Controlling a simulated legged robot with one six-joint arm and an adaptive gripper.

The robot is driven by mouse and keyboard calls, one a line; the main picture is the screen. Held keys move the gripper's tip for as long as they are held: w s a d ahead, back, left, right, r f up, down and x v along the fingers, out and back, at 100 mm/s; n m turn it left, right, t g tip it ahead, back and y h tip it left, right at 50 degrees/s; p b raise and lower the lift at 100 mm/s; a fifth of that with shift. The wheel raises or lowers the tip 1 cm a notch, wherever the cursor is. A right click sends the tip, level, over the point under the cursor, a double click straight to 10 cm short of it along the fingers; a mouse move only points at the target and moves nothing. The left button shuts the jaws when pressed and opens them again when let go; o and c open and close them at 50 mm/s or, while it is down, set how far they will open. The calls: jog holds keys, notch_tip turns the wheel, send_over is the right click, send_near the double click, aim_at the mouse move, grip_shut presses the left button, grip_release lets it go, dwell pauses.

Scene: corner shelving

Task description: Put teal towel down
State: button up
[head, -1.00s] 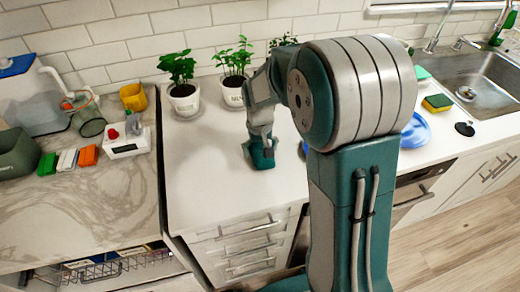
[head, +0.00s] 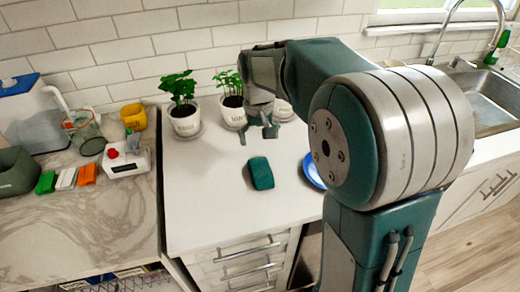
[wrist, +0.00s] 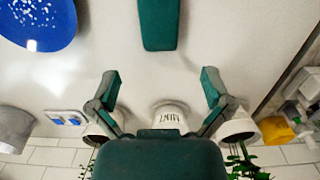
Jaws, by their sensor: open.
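The teal towel (head: 260,173) is a small folded block lying on the white counter (head: 200,215), near its middle. It also shows at the top centre of the wrist view (wrist: 158,24), cut off by the frame edge. My gripper (head: 260,130) is above the counter, behind the towel and apart from it, close to the potted plants. In the wrist view my gripper (wrist: 158,90) is open, its two fingers spread wide with nothing between them.
Potted plants (head: 185,120) stand along the back wall, close to my gripper. A blue plate (head: 313,172) lies right of the towel, partly hidden by my arm. A white scale (head: 127,160) and coloured blocks sit on the marble counter at left. Counter in front of the towel is clear.

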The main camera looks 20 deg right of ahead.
jog(key=s+r+t, duration=0.2)
jog(key=s+t, duration=0.1)
jog(key=s, duration=0.8)
jog(key=s+r+t, duration=0.3)
jog(key=s, duration=0.7)
jog(key=shift+s+r, duration=0.15)
jog(key=shift+s, duration=0.25)
